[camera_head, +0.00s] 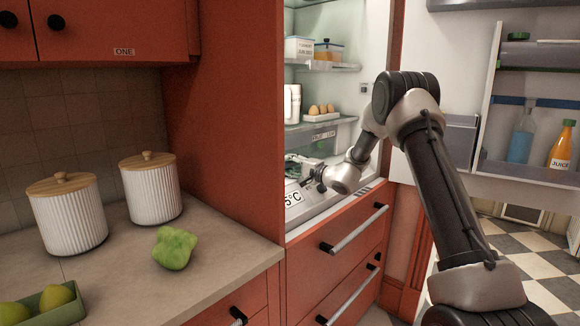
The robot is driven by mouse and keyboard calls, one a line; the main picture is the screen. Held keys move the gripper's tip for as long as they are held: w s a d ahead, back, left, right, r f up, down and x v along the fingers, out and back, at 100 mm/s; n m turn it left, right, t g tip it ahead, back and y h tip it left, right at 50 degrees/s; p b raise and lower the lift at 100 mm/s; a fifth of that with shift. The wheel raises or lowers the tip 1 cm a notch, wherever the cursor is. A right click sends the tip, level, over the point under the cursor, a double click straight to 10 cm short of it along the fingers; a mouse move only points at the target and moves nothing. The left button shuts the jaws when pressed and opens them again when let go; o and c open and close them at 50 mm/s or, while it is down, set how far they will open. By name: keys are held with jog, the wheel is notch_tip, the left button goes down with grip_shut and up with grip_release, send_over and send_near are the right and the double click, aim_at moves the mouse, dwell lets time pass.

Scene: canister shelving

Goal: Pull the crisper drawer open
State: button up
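The fridge stands open, and its lowest compartment holds a pale drawer front (312,207) that appears to be the crisper drawer, with a "5°C" label at its left. Leafy-looking green contents show dimly behind it. My gripper (307,182) is at the end of my arm, inside the fridge opening, just above and in front of this drawer front. It is small in view and partly hidden by its own wrist, so I cannot tell whether the fingers are open or touch the drawer. How far out the drawer stands is unclear.
The open fridge door (481,150) with bottles is at right. A red cabinet side panel (235,120) bounds the fridge at left. Red drawers with bar handles (353,232) lie below. White canisters (151,190) and a green pepper-like item (174,248) stand on the counter.

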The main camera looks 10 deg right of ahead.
grip_shut()
jog(key=shift+s, duration=0.1)
jog(key=v, duration=2.8)
jog(key=shift+s+d, duration=0.15)
grip_release()
